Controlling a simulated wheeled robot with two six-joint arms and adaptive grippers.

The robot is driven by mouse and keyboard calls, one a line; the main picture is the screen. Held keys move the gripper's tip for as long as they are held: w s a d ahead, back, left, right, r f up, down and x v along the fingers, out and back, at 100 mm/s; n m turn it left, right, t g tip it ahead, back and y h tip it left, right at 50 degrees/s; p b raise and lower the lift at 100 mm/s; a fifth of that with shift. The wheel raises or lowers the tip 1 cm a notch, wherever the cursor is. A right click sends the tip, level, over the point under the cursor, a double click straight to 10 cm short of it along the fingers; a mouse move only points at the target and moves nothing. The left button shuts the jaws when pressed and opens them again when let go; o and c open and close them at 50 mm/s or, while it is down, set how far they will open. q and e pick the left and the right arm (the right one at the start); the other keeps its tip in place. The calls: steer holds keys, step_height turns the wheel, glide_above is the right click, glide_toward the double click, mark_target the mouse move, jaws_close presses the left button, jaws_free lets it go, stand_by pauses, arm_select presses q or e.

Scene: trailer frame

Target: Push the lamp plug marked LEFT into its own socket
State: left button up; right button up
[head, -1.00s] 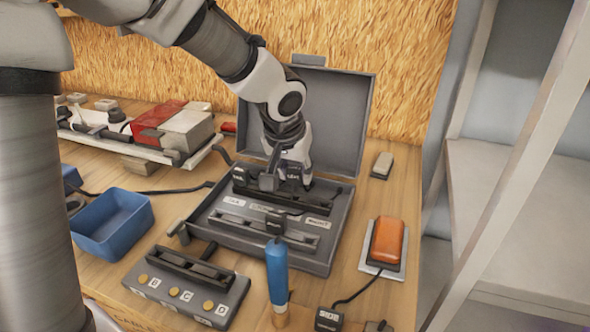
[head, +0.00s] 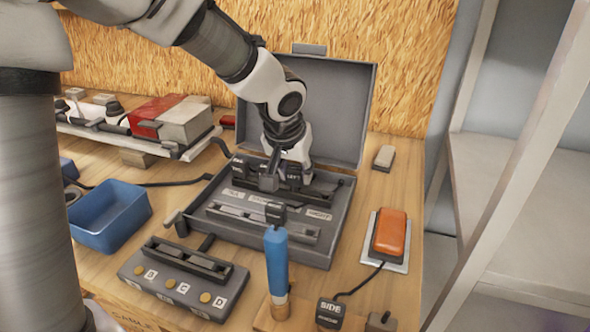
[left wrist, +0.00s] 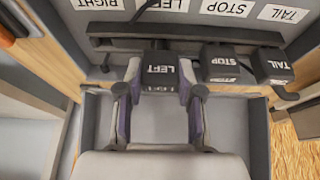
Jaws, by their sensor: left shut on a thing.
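The black plug marked LEFT (left wrist: 160,72) is between the two fingers of my left gripper (left wrist: 160,105) in the left wrist view. In the head view my left gripper (head: 288,172) reaches down into the open grey case (head: 231,240), shut on that plug. The LEFT plug lies in front of the dark socket rail (left wrist: 185,33), roughly in line with the printed LEFT label (left wrist: 168,4). Whether its front end is in the socket cannot be told. Plugs marked STOP (left wrist: 221,64) and TAIL (left wrist: 271,66) sit beside it. My right gripper is out of view.
A SIDE plug (head: 330,312) is wired to an orange lamp (head: 390,232). A lettered box (head: 180,285) and a blue bin (head: 108,218) are at left. The raised lid (head: 325,110) stands behind.

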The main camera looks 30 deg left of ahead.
mark_target(295, 168)
arm_select(q)
steer(key=shift+f+b, duration=0.5)
steer(key=shift+f, duration=0.05)
stand_by(0.4)
steer(key=o, duration=1.4)
steer(key=shift+o, duration=0.2)
steer(key=shift+r, duration=0.1)
steer(key=shift+r+p, duration=3.05)
steer(key=shift+r, duration=0.4)
